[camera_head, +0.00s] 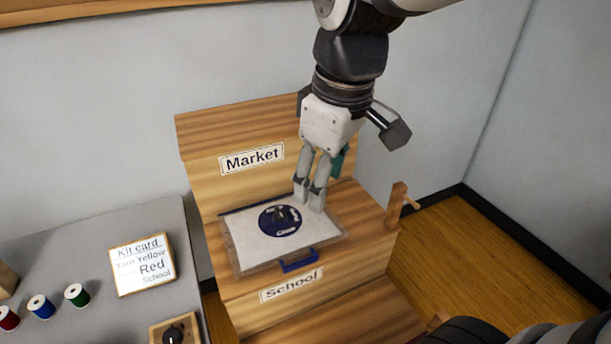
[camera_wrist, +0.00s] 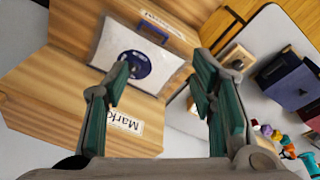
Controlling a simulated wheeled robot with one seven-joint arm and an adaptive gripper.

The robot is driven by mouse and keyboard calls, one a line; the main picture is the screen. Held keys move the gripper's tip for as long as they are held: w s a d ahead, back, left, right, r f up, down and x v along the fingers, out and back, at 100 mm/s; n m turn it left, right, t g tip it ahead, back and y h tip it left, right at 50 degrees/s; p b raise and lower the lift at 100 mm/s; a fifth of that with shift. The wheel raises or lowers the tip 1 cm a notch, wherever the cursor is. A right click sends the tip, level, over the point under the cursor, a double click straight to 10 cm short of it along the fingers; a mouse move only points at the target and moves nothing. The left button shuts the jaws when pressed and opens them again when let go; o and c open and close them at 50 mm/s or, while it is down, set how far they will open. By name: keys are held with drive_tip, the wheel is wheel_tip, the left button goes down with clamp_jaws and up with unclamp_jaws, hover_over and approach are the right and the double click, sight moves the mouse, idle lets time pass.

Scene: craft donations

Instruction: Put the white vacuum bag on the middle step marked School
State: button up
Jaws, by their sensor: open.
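The white vacuum bag (camera_head: 252,243) lies flat on the middle step, above the label School (camera_head: 291,286). It has a round dark blue valve (camera_head: 280,219) and a blue tab (camera_head: 299,261) at its front edge. In the wrist view the bag (camera_wrist: 112,42) lies on the wood beyond my fingers. My gripper (camera_head: 310,207) points down over the right back part of the bag. In the wrist view the fingers (camera_wrist: 159,78) are spread with nothing between them. I cannot tell whether the fingertips touch the bag.
The taller back step is marked Market (camera_head: 252,158). A wooden post with a peg (camera_head: 397,205) stands at the step's right edge. A grey table (camera_head: 75,250) at left holds a kit card (camera_head: 141,265), thread spools (camera_head: 40,307) and a small wooden box with a dark knob (camera_head: 174,334).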

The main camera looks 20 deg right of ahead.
drive_tip(key=s+f+m+t, duration=0.1)
drive_tip(key=s+m, duration=0.5)
drive_tip(key=s, duration=0.5)
drive_tip(key=shift+f, duration=0.2)
drive_tip(key=shift+w, duration=0.1)
drive_tip(key=shift+t, duration=0.6)
wheel_tip(320, 180, up, 5)
drive_tip(key=p, duration=0.3)
drive_tip(key=shift+p, duration=0.4)
